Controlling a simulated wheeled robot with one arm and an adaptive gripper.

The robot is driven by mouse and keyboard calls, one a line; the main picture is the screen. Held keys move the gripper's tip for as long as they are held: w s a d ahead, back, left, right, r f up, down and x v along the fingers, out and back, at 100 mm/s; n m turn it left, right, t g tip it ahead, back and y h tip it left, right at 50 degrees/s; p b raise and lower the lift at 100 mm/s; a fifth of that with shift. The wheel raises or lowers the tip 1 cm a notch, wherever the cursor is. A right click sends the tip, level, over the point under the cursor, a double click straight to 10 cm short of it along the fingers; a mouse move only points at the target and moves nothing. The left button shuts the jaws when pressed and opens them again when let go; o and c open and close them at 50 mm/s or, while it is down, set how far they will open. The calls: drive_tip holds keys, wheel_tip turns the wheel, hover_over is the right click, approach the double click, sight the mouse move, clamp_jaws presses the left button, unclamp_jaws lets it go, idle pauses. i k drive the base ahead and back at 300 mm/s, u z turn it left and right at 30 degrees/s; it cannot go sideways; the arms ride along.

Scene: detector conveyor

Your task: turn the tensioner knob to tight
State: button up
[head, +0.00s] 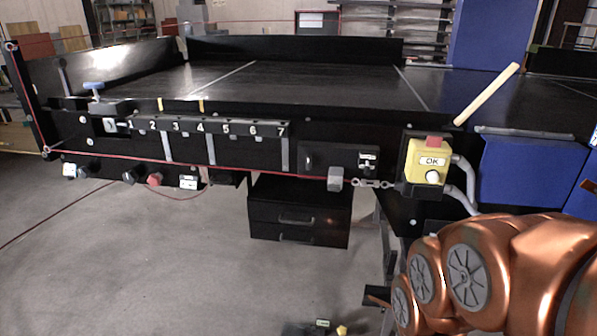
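A blue-topped knob (93,86) stands on a dark block at the left end of the conveyor (300,85). It looks like the tensioner knob, but I cannot read a label on it or tell its setting. My copper arm fills the lower right, far from the blue knob. My gripper is outside the picture.
A red cord (230,173) runs along the front edge. Dark knobs and a red knob (154,179) sit below. A drawer unit (298,212) stands underneath. The front-left floor is mostly clear.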

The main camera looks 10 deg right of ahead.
sight(310, 159)
drive_tip(key=u, duration=0.55)
drive_tip(key=i, duration=0.35)
drive_tip(key=u, duration=1.25)
